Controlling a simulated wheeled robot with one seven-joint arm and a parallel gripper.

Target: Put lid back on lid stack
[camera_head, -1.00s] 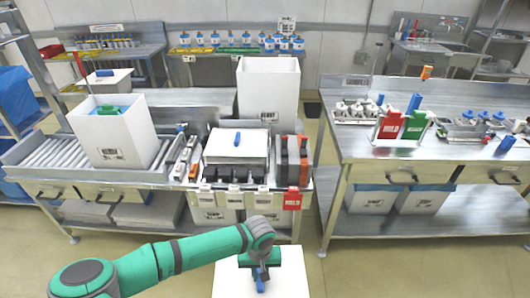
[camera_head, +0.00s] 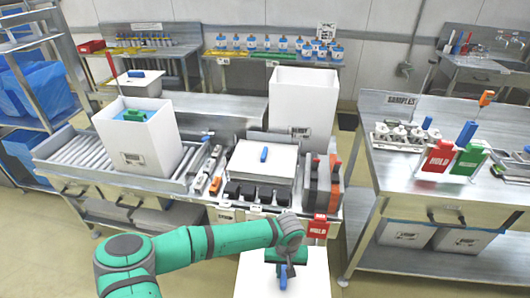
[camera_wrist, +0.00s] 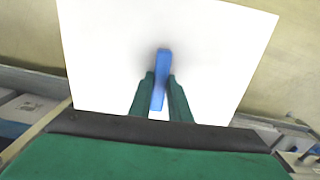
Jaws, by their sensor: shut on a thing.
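My gripper (camera_head: 284,272) is shut on the blue handle of a flat white lid (camera_head: 308,284), held low in front of the workbench in the head view. In the wrist view the two green fingers (camera_wrist: 158,92) close on the blue handle (camera_wrist: 161,64), with the white lid (camera_wrist: 110,40) spread out beyond them. The lid stack (camera_head: 258,163) shows as a white square top with a blue handle in the middle of the bench. My gripper is in front of the stack and apart from it.
A white open box (camera_head: 165,150) with green and blue contents stands on the roller conveyor (camera_head: 70,160) at left. A tall white box (camera_head: 302,105) stands behind the stack. Black holders (camera_head: 248,191) line the bench front.

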